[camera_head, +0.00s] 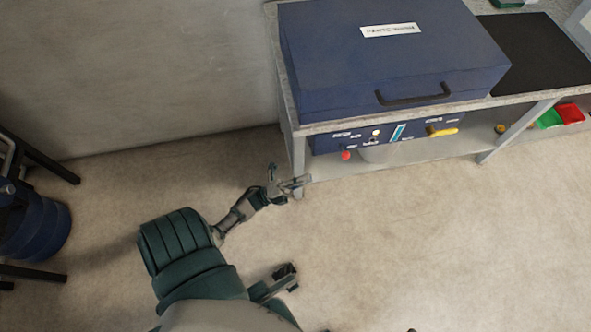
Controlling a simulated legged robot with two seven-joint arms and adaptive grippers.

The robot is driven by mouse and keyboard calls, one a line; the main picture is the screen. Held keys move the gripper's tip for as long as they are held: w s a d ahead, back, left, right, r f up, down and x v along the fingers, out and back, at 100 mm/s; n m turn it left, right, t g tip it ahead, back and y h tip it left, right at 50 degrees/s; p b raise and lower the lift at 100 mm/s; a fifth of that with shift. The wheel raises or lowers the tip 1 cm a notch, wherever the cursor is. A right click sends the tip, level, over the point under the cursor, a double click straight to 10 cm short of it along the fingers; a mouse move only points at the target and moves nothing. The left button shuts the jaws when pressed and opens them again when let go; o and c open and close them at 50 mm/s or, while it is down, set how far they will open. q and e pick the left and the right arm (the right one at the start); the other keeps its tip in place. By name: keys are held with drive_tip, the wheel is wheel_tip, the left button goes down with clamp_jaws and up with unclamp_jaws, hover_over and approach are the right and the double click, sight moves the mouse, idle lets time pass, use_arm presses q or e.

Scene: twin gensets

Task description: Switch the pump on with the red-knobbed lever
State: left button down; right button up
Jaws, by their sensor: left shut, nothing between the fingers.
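The red knob (346,155) of the lever shows at the lower left of the blue control panel (325,144), under the bench top. The lever's arm is too small to make out. My left gripper (303,181) is shut and empty, to the left of the red knob and lower in the picture, near the bench's front left leg. It is apart from the knob. The panel also has small labels, a lit round lamp (376,132), a light-blue gauge strip (398,132) and a yellow handle (442,131) at the right.
A large blue lidded box (390,60) with a dark handle stands on the bench, beside a black mat (535,50). Green (549,119) and red (571,113) bins sit on the lower shelf. A blue drum (38,228) stands at the left. The floor in front is clear.

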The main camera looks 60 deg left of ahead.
use_arm(q)
drive_tip(key=shift+v, duration=1.7)
drive_tip(key=shift+s+d, duration=0.1)
drive_tip(key=shift+d, duration=0.05)
